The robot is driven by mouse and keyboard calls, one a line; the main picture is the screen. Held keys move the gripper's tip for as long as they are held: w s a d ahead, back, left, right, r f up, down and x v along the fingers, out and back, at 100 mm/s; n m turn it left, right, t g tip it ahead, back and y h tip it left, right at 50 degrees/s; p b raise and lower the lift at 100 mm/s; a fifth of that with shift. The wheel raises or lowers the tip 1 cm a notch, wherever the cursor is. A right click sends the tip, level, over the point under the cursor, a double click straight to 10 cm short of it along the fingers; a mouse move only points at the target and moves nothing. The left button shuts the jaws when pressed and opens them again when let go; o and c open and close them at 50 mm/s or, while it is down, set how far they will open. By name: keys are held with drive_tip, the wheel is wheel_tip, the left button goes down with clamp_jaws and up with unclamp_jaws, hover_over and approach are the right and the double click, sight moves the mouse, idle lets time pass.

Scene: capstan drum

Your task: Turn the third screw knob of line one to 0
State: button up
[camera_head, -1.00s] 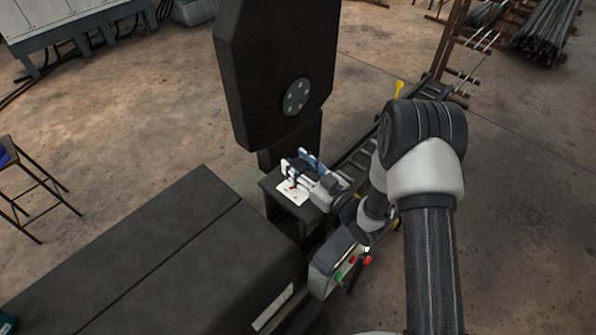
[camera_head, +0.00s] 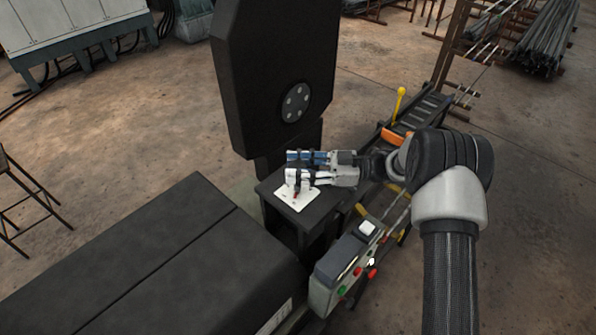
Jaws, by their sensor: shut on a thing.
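A small white plate (camera_head: 285,204) lies on top of a dark stand in the middle of the view. A small red part (camera_head: 297,194) shows on it, just below my gripper. My gripper (camera_head: 291,168) reaches in from the right over the far part of the plate, with its fingers pointing left. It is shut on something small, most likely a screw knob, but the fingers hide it. The knobs' lines, their order and their settings are too small or hidden to read.
A control box (camera_head: 345,265) with red and green buttons stands in front of the stand. A tall black machine body (camera_head: 275,75) rises behind it. A long dark cover (camera_head: 150,265) fills the lower left. A yellow-knobbed lever (camera_head: 400,92) stands behind my arm.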

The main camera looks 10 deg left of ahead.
drive_tip(key=shift+r+n+g, duration=0.1)
drive_tip(key=shift+n+g, duration=0.4)
drive_tip(key=shift+g, duration=0.3)
drive_tip(key=o, duration=1)
drive_tip(key=shift+a, duration=0.1)
drive_tip(key=v, duration=1.2)
drive_tip(key=shift+r, duration=0.1)
